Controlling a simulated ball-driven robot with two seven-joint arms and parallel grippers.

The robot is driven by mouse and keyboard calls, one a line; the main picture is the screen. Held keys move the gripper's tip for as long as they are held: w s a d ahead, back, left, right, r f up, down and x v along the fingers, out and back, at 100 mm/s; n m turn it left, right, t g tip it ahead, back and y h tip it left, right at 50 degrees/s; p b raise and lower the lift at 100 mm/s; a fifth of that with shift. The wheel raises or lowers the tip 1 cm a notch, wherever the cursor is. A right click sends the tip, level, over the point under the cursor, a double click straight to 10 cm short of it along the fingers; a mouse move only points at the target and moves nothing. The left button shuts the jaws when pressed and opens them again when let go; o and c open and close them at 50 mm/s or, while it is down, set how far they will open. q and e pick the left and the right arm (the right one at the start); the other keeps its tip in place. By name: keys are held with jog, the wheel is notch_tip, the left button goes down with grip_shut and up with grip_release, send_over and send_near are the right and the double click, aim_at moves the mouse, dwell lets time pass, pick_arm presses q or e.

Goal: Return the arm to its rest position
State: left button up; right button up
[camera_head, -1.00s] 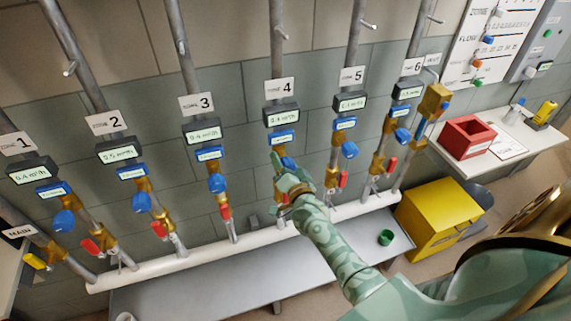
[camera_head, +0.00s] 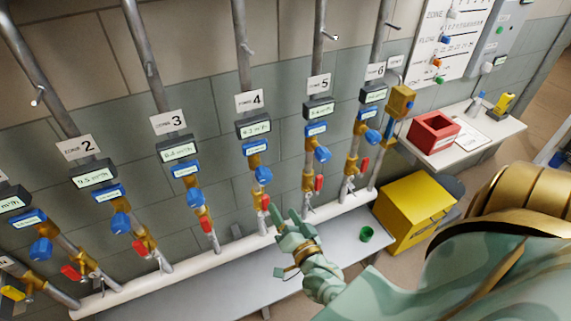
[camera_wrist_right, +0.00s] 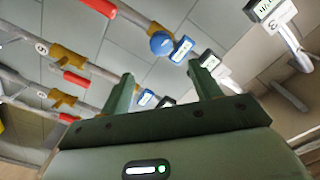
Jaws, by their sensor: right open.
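My right arm reaches in from the lower right in the head view. Its green gripper (camera_head: 283,222) is open and empty in front of the lower part of the zone 4 pipe, apart from the valves as far as I can tell. In the right wrist view the two fingers (camera_wrist_right: 160,88) stand wide apart with nothing between them. The zone 4 valve has a blue knob (camera_head: 263,175) and a red handle (camera_head: 265,202), both clear of the gripper. My left gripper is out of view.
Several zone pipes with meters and valves line the wall above a white manifold pipe (camera_head: 205,263). A grey bench (camera_head: 215,295) runs below, with a green cup (camera_head: 366,233). A yellow box (camera_head: 415,210) stands right of it. A red bin (camera_head: 433,132) sits on the right shelf.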

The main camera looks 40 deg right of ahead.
dwell(0.6)
jog(key=s+a+f+n+g+y, duration=0.1)
jog(key=s+a+f+n+g, duration=0.2)
jog(key=f, duration=0.5)
jog(key=s+a+f+n+g+y+b, duration=0.1)
jog(key=s+a+f+n+g+y, duration=0.15)
jog(key=s+f, duration=0.4)
jog(key=s+a+f+n+g+y, duration=0.1)
jog(key=s+a+f+n+g, duration=0.15)
jog(key=f, duration=0.75)
jog(key=s+d+f+n+g+b, duration=0.1)
jog(key=s+f+n+g, duration=0.2)
jog(key=s+f, duration=0.4)
jog(key=s+d+f+n+g+b, duration=0.1)
jog(key=s+f+n+g, duration=0.3)
jog(key=s, duration=1.4)
notch_tip(320, 180, down, 3)
jog(key=shift+s+d+f+g+b, duration=0.1)
jog(key=shift+s+d+g+b, duration=0.25)
jog(key=shift+d+g, duration=0.5)
jog(key=shift+w+a+h, duration=0.1)
jog(key=shift+h, duration=0.15)
